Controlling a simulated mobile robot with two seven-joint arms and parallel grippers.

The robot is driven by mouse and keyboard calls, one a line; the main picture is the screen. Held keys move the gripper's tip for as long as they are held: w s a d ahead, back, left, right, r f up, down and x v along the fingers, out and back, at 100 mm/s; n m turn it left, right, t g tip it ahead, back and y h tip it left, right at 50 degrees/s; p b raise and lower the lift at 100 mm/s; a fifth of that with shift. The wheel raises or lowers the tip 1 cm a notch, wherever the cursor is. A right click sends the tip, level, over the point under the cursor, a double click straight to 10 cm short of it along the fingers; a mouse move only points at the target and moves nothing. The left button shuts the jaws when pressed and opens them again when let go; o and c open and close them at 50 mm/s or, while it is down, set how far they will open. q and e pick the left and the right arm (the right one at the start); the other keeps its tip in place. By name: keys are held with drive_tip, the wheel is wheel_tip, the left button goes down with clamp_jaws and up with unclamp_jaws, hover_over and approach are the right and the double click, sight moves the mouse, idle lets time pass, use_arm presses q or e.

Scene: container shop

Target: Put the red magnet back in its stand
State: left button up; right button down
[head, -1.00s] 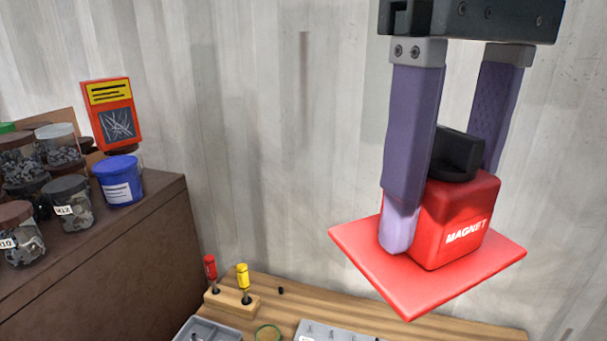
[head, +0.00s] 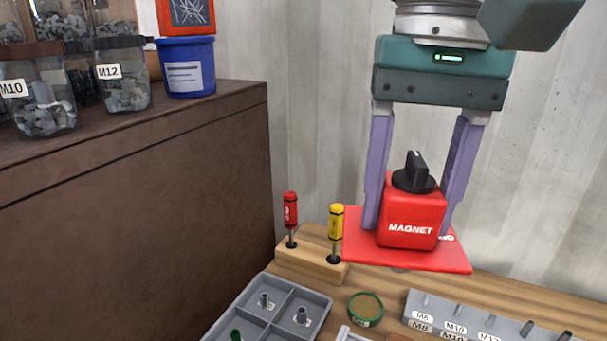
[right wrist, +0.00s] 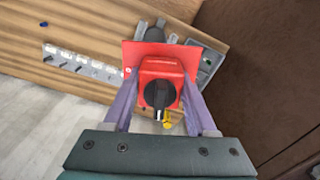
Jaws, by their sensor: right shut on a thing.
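The red magnet (head: 410,228) is a red block marked MAGNET with a black knob on top and a flat red plate (head: 405,259) under it. My right gripper (head: 412,212) is shut on the block, one finger on each side, and holds it upright above the wooden bench. In the right wrist view the magnet (right wrist: 160,70) sits between the fingers, knob towards the camera. I cannot make out the magnet's stand; the plate hides part of the bench. My left gripper is not in view.
A wooden block (head: 298,265) holds a red and a yellow screwdriver left of the plate. A grey divided tray (head: 283,283), a round green-rimmed container (head: 366,310) and a labelled grey rack (head: 470,318) are on the bench. A brown cabinet (head: 150,210) with jars stands left.

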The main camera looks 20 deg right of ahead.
wheel_tip(320, 180, down, 18)
drive_tip(key=w+d+m+b, duration=0.2)
drive_tip(key=m+b, duration=0.1)
drive_tip(key=b, duration=0.9)
drive_tip(key=shift+d+f+m, duration=0.25)
drive_tip(key=shift+m, duration=0.05)
drive_tip(key=shift+f+b, duration=0.15)
drive_tip(key=shift+b, duration=0.2)
wheel_tip(320, 180, down, 9)
drive_tip(key=b, duration=0.7)
drive_tip(key=shift+w+f+b, duration=0.1)
drive_tip(key=shift+f+b, duration=0.1)
drive_tip(key=shift+b, duration=0.35)
drive_tip(key=shift+c, duration=0.6)
unclamp_jaws()
